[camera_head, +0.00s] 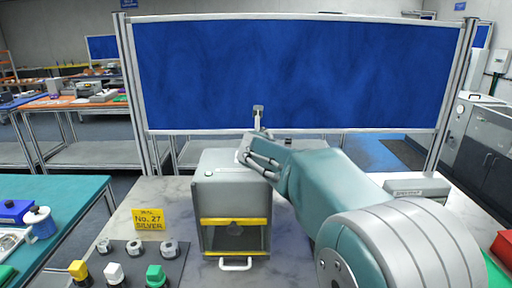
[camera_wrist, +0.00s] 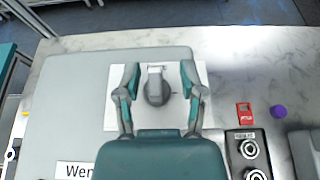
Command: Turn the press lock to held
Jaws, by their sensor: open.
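The press (camera_head: 230,205) is a grey box with yellow bars and a white front handle, standing on the marbled table. In the wrist view its light grey top (camera_wrist: 70,100) fills the left side. A dark round knob with a pale lever, which looks like the lock (camera_wrist: 156,90), sits on a white plate (camera_wrist: 117,105). My gripper (camera_wrist: 159,70) is open, with one finger on each side of the knob; I cannot tell whether they touch it. In the head view my gripper (camera_head: 247,151) is over the press's back right top, and the lock is not clearly visible.
A yellow sign (camera_head: 148,219) and a panel with yellow, white and green blocks (camera_head: 130,262) lie left of the press. A red labelled block (camera_wrist: 245,113) and a purple knob (camera_wrist: 279,111) are right of my gripper. A blue partition (camera_head: 300,75) stands behind.

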